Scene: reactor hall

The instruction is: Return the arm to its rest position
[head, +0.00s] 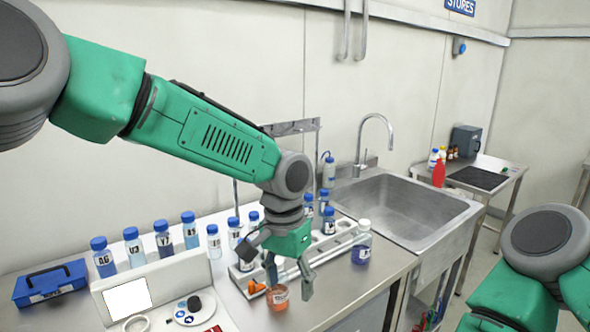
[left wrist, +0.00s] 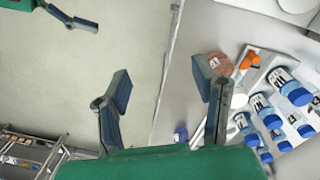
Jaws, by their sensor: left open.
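My left arm reaches in from the left in the head view. Its gripper (head: 289,276) hangs over the steel counter with its fingers apart. A small bottle of orange liquid (head: 278,298) stands just below and beside the fingers. In the left wrist view my left gripper (left wrist: 163,88) is open, with only bare surface between the fingers; the orange bottle (left wrist: 215,65) lies beyond one finger, outside the gap. My right arm (head: 540,265) shows at the lower right of the head view, its gripper out of frame. Part of what looks like my right gripper (left wrist: 72,18) shows in the left wrist view.
A rack (head: 330,245) with blue-capped bottles stands close behind the left gripper. A bottle of purple liquid (head: 361,247) stands at its right. A row of capped bottles (head: 163,240), a blue box (head: 50,283) and an instrument (head: 150,296) are left. A sink (head: 405,212) lies right.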

